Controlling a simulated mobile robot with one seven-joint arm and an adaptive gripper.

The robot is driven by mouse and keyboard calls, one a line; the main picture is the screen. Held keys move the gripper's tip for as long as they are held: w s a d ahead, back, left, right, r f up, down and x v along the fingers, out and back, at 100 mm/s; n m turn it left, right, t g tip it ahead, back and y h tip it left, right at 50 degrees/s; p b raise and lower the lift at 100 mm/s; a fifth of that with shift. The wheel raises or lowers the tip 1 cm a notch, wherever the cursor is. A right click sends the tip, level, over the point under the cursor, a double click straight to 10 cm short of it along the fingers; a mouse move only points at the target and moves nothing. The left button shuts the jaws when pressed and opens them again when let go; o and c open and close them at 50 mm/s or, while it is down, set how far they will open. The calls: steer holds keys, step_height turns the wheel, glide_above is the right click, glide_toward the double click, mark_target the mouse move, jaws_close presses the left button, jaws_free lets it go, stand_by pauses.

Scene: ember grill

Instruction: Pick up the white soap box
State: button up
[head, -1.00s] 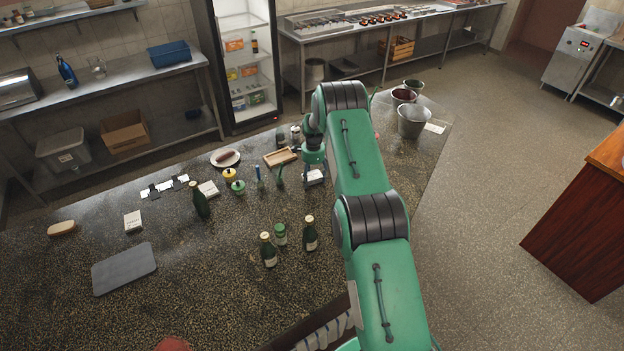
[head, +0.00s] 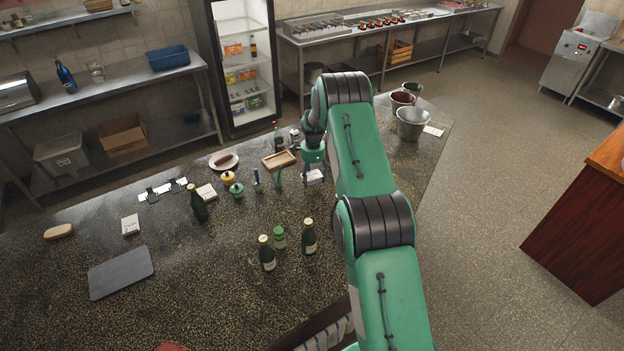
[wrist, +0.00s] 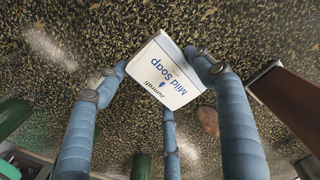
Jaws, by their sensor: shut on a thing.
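The white soap box (wrist: 166,72), printed "Mild soap" in blue, is between the blue fingers of my gripper (wrist: 158,78) in the wrist view. It sits tilted in that picture, with fingers at its left and right sides and one below. My gripper (head: 314,170) is shut on the box. In the head view the soap box (head: 314,176) shows as a small white patch under my green arm, partly hidden by the fingers. I cannot tell whether it touches the speckled counter (head: 200,265).
Left of my gripper stand a wooden tray (head: 279,159), a dark green bottle (head: 198,204) and small jars. Two bottles stand nearer, one of them here (head: 309,237). A metal bucket (head: 411,123) is at the right. Another white box (head: 131,225) lies far left.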

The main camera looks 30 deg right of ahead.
steer(key=s+a, duration=0.1)
steer(key=s, duration=0.3)
steer(key=s+a+r+b, duration=0.1)
steer(key=s+a, duration=0.1)
steer(key=s, duration=0.2)
steer(key=s+a+b, duration=0.1)
steer(key=s+a, duration=0.1)
steer(key=s, duration=0.3)
steer(key=shift+a+r, duration=0.25)
